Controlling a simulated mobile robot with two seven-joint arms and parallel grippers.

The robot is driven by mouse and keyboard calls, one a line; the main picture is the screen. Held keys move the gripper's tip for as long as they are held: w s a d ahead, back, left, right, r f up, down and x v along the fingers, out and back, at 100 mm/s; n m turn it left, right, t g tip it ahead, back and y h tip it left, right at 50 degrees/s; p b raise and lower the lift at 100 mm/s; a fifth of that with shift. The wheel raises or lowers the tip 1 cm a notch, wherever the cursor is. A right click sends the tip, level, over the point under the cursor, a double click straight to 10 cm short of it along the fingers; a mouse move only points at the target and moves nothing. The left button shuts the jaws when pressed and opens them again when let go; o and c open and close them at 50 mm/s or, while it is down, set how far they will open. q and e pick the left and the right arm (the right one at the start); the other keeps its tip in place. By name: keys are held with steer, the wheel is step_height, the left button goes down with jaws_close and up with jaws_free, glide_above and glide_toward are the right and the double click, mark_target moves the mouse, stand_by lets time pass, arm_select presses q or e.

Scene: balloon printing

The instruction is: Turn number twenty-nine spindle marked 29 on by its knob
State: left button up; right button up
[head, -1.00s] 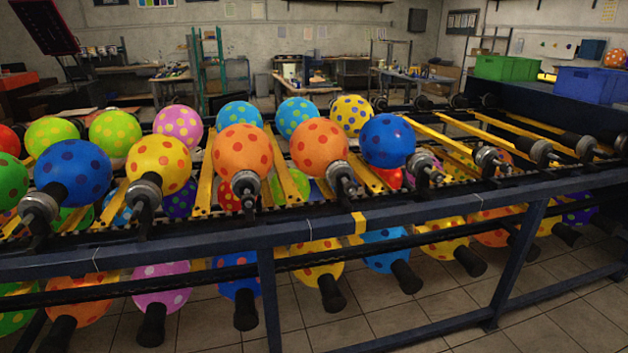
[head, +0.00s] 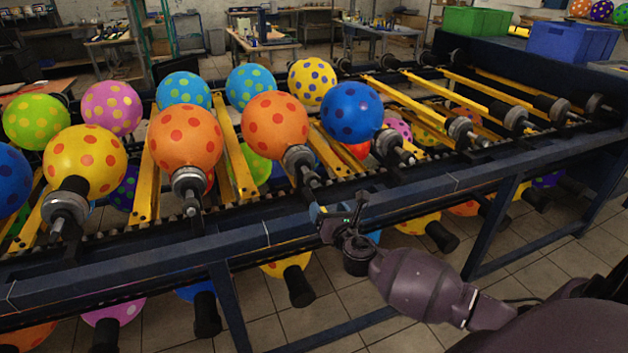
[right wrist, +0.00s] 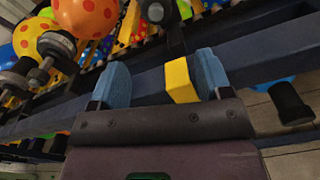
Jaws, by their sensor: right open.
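A row of spindles with round metal collars runs along the front of the rack; no number 29 can be read on any of them. One spindle (head: 299,163) carries an orange balloon (head: 275,125), and the one to its right (head: 392,148) carries a blue balloon (head: 351,112). My right gripper (head: 330,213) is by the front rail, just below the orange balloon's spindle. My left gripper is out of view.
The dark blue front rail (head: 130,263) crosses below the spindles. Bare spindles (head: 514,117) stand at the right. More balloons hang below on black holders (head: 298,286). A green crate (head: 477,21) and a blue crate (head: 570,40) sit at the back right.

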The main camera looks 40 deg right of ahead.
mark_target(315, 186)
steer(key=shift+n, duration=0.4)
steer(key=x, duration=0.3)
steer(key=r+b+x, duration=0.1)
steer(key=x, duration=0.6)
steer(key=shift+r, duration=0.15)
steer(key=shift+w+d+b, duration=0.15)
steer(key=shift+w+b, duration=0.15)
steer(key=shift+w, duration=0.05)
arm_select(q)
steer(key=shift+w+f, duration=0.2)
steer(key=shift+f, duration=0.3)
arm_select(e)
steer(key=shift+w+d+r, duration=0.1)
steer(key=shift+w+d, duration=0.05)
steer(key=shift+w, duration=0.35)
steer(key=shift+c, duration=0.4)
steer(key=c, duration=0.8)
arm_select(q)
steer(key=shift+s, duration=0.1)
arm_select(e)
steer(key=shift+c, duration=0.2)
